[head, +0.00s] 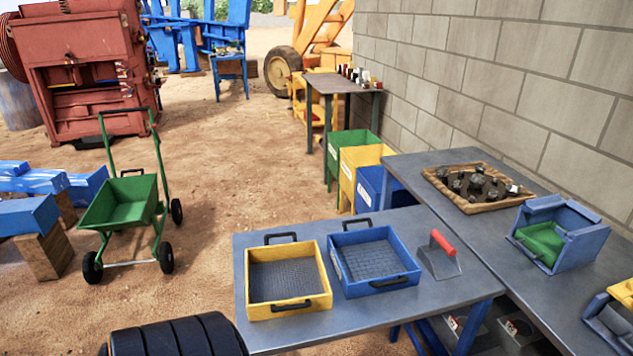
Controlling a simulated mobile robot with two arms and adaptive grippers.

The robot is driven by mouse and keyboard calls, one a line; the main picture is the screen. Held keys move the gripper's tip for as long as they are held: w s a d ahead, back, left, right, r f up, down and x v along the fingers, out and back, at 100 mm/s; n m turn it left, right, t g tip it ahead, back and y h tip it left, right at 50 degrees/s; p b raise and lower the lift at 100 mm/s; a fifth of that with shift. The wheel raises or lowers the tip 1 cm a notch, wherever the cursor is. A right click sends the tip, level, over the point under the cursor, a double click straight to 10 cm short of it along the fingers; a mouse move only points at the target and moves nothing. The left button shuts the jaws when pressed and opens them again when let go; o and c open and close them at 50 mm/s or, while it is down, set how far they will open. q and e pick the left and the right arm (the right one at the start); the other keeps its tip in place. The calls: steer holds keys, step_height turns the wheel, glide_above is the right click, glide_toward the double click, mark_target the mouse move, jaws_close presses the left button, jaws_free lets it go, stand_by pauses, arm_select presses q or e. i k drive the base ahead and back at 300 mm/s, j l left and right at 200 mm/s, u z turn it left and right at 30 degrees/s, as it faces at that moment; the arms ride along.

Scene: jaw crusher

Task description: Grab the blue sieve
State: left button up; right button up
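The blue sieve (372,261) is a square tray with blue walls, a dark mesh floor and two black handles, one on its far side and one on its near side. It sits flat on the near grey table (375,313). A yellow sieve (287,281) of the same kind stands close to its left. A scraper with a red handle (440,256) lies to its right. Nothing covers the blue sieve. Neither of my grippers is in view.
A second grey table (412,170) along the block wall holds a tray of rocks (476,187) and a blue box with a green inside (556,235). A green cart (128,203) stands left on open sandy ground. A black ribbed object (178,336) is at the bottom edge.

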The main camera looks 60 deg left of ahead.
mark_target(360, 289)
steer(key=k+u, duration=0.1)
steer(key=u, duration=1.3)
steer(key=l+u, duration=0.2)
steer(key=l, duration=0.35)
